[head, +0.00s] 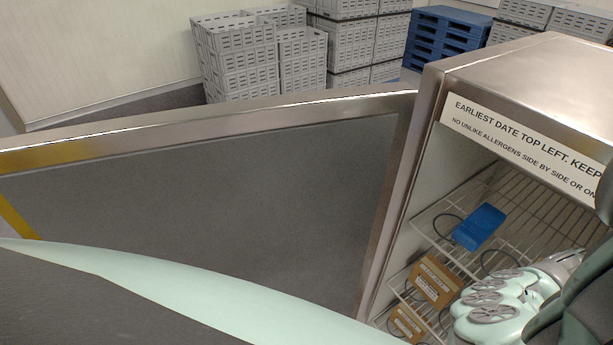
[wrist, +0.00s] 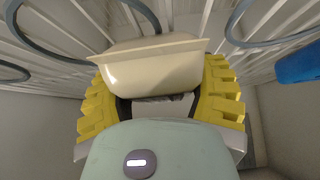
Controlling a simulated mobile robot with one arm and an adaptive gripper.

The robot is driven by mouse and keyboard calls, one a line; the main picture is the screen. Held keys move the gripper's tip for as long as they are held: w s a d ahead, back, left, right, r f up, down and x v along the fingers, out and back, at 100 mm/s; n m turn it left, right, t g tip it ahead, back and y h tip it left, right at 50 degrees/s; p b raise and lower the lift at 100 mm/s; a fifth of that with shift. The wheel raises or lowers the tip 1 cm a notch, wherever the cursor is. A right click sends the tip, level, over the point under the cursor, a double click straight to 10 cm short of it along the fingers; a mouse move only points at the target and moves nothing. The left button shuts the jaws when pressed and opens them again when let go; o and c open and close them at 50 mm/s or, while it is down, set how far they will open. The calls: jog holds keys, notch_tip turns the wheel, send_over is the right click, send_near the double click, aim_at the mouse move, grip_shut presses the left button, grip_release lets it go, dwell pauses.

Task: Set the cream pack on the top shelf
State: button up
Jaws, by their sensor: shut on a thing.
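The cream pack (wrist: 150,66), a smooth tub-like shape with a flared rim, is between the yellow fingers of my gripper (wrist: 160,98) in the wrist view. The gripper is shut on it. In the head view my arm reaches into the open cabinet at the right; the fingers and the cream pack are hidden there. The top wire shelf (head: 548,203) carries a blue pack (head: 479,227), which also shows at the right of the wrist view (wrist: 298,64). Wire bars lie close to the cream pack; I cannot tell whether they touch.
Brown labelled boxes (head: 436,281) sit on lower shelves. Grey loops (wrist: 58,50) lie along the wires. The cabinet door (head: 210,190) stands open to the left. Grey crates (head: 235,60) stand behind.

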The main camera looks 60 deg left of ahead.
jog(key=shift+f, duration=0.15)
jog(key=o, duration=1.4)
jog(key=shift+c, duration=0.2)
jog(key=shift+b+v, duration=0.5)
jog(key=shift+v, duration=0.35)
jog(key=b+v, duration=0.3)
jog(key=v, duration=0.7)
jog(key=shift+b, duration=0.4)
jog(key=shift+s+a, duration=0.1)
